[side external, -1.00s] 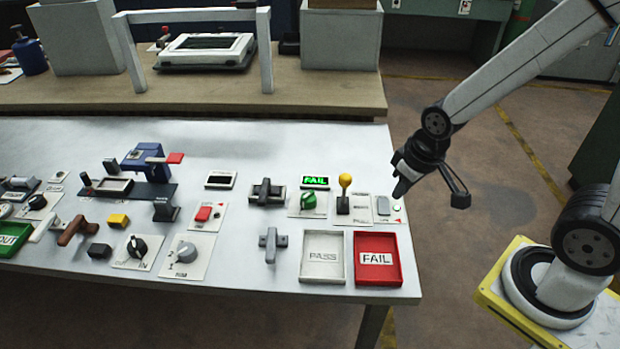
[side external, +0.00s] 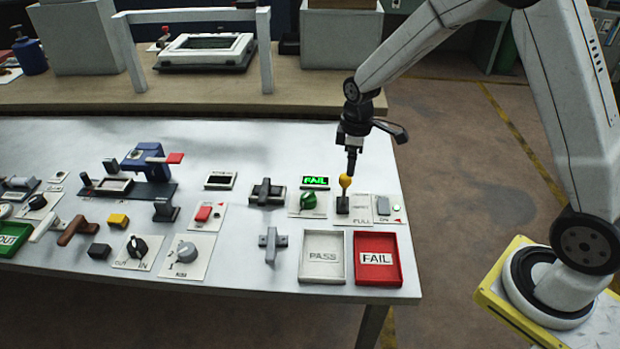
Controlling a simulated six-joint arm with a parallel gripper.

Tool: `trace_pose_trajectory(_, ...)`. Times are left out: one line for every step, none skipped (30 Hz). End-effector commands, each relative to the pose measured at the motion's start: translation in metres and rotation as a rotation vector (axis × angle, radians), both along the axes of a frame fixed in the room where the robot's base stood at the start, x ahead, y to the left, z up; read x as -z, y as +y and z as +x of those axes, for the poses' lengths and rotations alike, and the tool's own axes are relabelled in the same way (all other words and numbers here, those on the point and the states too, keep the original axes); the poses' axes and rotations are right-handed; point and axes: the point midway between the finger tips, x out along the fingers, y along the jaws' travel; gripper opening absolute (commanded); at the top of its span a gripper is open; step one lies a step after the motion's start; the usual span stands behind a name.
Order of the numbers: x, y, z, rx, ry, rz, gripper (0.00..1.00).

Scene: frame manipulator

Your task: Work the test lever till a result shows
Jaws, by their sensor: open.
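The test lever has a yellow knob (side external: 345,182) on a short dark base (side external: 342,204), on a pale plate marked with text including "PULL". It stands upright near the right edge of the white table. My gripper (side external: 351,166) points down directly above the knob, its fingertips at or just over the knob's top. I cannot tell whether they touch it. The gripper is open and holds nothing I can see.
A white PASS tray (side external: 322,281) and a red FAIL tray (side external: 377,282) lie in front of the lever, with no parts visible in them. A grey switch (side external: 383,205) is right of the lever. A dark cross-shaped fixture (side external: 266,191) and several other controls lie to the left.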

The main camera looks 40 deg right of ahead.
Motion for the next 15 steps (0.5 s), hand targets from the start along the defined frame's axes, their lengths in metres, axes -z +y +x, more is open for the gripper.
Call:
trace_pose_trajectory(0.006,-0.003,0.007,-0.031,0.011,-0.001,0.84)
trace_pose_trajectory(0.008,-0.004,0.010,-0.048,0.017,-0.001,0.84)
trace_pose_trajectory(0.010,-0.006,0.014,-0.068,0.021,-0.001,0.84)
trace_pose_trajectory(0.012,-0.007,0.016,-0.082,0.026,-0.002,0.84)
trace_pose_trajectory(0.013,-0.008,0.018,-0.092,0.028,-0.001,0.84)
trace_pose_trajectory(0.014,-0.009,0.020,-0.105,0.032,-0.001,0.84)
trace_pose_trajectory(0.015,-0.009,0.021,-0.111,0.034,0.000,0.84)
trace_pose_trajectory(0.016,-0.009,0.022,-0.116,0.035,-0.001,0.84)
trace_pose_trajectory(0.016,-0.010,0.023,-0.121,0.036,0.000,0.84)
trace_pose_trajectory(0.016,-0.010,0.023,-0.123,0.036,-0.001,0.84)
trace_pose_trajectory(0.016,-0.010,0.023,-0.124,0.036,-0.001,0.84)
trace_pose_trajectory(0.016,-0.010,0.023,-0.125,0.036,-0.001,0.84)
trace_pose_trajectory(0.016,-0.010,0.023,-0.125,0.036,-0.001,0.84)
trace_pose_trajectory(0.017,-0.010,0.023,-0.124,0.036,-0.001,0.84)
trace_pose_trajectory(0.017,-0.010,0.023,-0.124,0.036,-0.001,0.84)
